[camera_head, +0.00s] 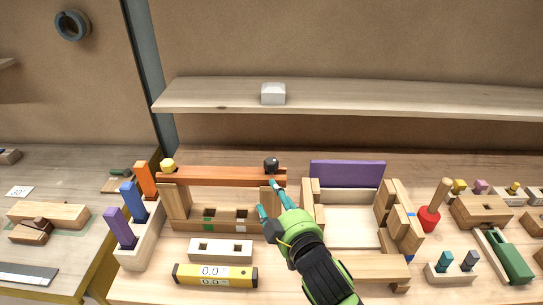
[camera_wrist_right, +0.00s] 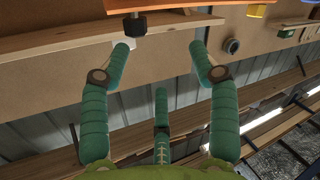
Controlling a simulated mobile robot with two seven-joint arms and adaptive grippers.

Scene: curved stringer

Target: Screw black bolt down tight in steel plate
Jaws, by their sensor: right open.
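The black bolt (camera_head: 271,165) has its head above the right end of a long orange-brown bar (camera_head: 215,176), the only plate-like part I see under it; it does not look like bare steel. In the right wrist view a dark bolt piece (camera_wrist_right: 134,24) shows below the orange bar (camera_wrist_right: 160,5). How deep it is screwed cannot be told. A yellow bolt (camera_head: 168,165) stands at the bar's left end. My right gripper (camera_head: 270,198) is open and empty, in front of and below the bar's right end, apart from the bolt. My left gripper is not in view.
Wooden uprights (camera_head: 176,205) carry the bar. A purple panel (camera_head: 347,174) and wooden frame stand to the right. A white two-hole block (camera_head: 220,250) and a yellow level (camera_head: 215,274) lie in front. A shelf (camera_head: 350,97) runs behind and above.

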